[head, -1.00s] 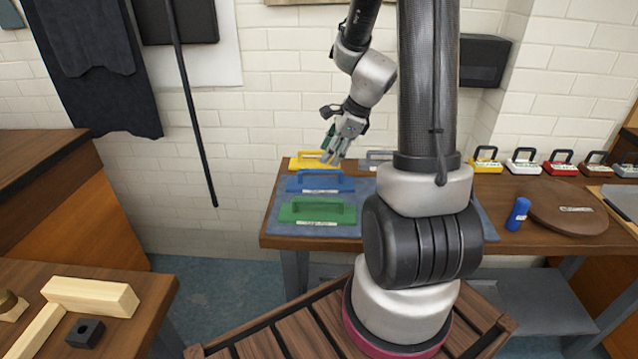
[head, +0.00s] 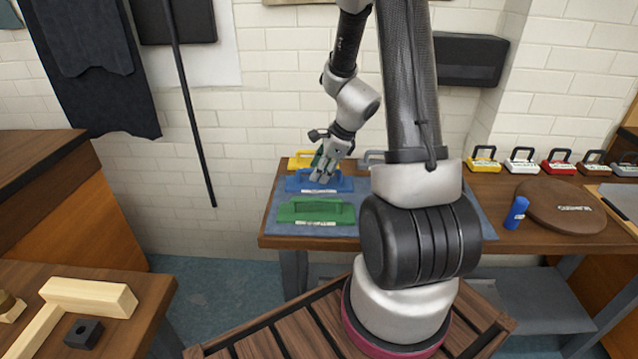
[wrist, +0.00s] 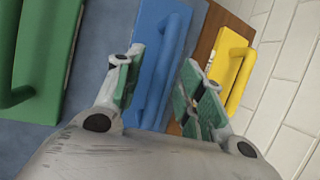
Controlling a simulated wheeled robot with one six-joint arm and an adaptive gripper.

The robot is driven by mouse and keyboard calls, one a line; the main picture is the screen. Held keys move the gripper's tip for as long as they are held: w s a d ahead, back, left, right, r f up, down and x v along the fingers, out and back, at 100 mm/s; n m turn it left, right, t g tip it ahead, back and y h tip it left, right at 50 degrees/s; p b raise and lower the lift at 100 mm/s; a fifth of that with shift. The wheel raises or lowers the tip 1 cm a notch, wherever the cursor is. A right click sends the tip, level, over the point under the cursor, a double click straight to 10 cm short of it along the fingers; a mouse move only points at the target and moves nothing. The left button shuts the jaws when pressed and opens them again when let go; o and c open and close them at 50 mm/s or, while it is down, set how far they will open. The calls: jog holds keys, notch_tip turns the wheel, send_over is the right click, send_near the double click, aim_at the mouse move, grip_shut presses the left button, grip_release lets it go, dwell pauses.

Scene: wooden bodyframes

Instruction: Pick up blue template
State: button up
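The blue template (head: 300,184) is a flat blue block with a handle on top and a white label on its front edge. It lies on a blue-grey mat (head: 352,228) between the green and yellow templates. My gripper (head: 319,177) is over its handle, slightly right of the middle in the head view. In the wrist view the blue template (wrist: 157,50) runs between the two green-padded fingers of my gripper (wrist: 160,92), which are spread apart with the handle between them. Whether the fingers touch the handle cannot be told.
The green template (head: 316,211) lies in front and the yellow template (head: 301,160) behind, near the white wall. A grey template (head: 372,158) is partly hidden by my arm. A blue cylinder (head: 516,213) and a brown round board (head: 562,207) are to the right.

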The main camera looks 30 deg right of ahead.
jog(key=shift+f, duration=0.2)
jog(key=shift+c, duration=0.3)
grip_shut()
